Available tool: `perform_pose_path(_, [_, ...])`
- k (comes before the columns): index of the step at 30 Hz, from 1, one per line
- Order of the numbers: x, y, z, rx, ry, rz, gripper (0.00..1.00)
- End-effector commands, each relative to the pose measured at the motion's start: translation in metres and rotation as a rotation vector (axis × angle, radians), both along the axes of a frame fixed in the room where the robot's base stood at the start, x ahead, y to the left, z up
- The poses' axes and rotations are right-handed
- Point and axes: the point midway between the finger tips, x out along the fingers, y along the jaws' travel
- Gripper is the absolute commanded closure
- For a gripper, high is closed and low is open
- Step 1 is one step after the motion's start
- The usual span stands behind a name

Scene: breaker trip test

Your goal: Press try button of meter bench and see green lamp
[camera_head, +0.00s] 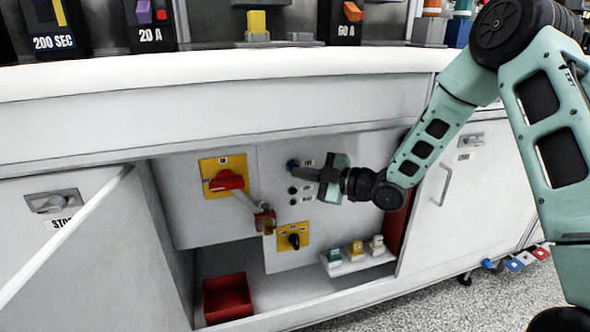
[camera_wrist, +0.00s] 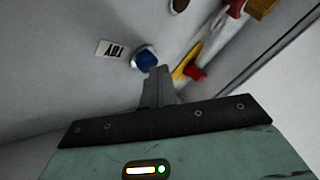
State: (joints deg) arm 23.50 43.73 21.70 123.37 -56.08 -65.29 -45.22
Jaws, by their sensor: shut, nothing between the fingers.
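The blue try button (camera_head: 292,164) is on the grey panel inside the open cabinet under the bench. It also shows in the wrist view (camera_wrist: 145,57), beside its TRY label (camera_wrist: 110,48). My gripper (camera_head: 301,171) is shut and empty, with its fingertips (camera_wrist: 159,72) right at the button's edge. I cannot tell whether they touch it. Two small round lamps, an upper one (camera_head: 293,189) and a lower one (camera_head: 293,201), sit below the button. Both look dark, and no green light shows on the panel.
A black knob (camera_head: 293,240) is below. A red bin (camera_head: 228,298) and a small shelf (camera_head: 362,265) are lower down. An open door (camera_head: 75,245) stands left.

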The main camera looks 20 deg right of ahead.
Motion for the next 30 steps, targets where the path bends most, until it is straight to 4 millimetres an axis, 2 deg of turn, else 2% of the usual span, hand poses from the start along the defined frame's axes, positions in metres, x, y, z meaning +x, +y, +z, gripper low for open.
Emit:
perform_pose_path(20, [0.004, 0.0, 0.0, -0.001, 0.0, -0.001, 1.0])
perform_pose_path(30, [-0.01, 0.0, -0.001, -0.001, 0.001, 0.0, 1.0])
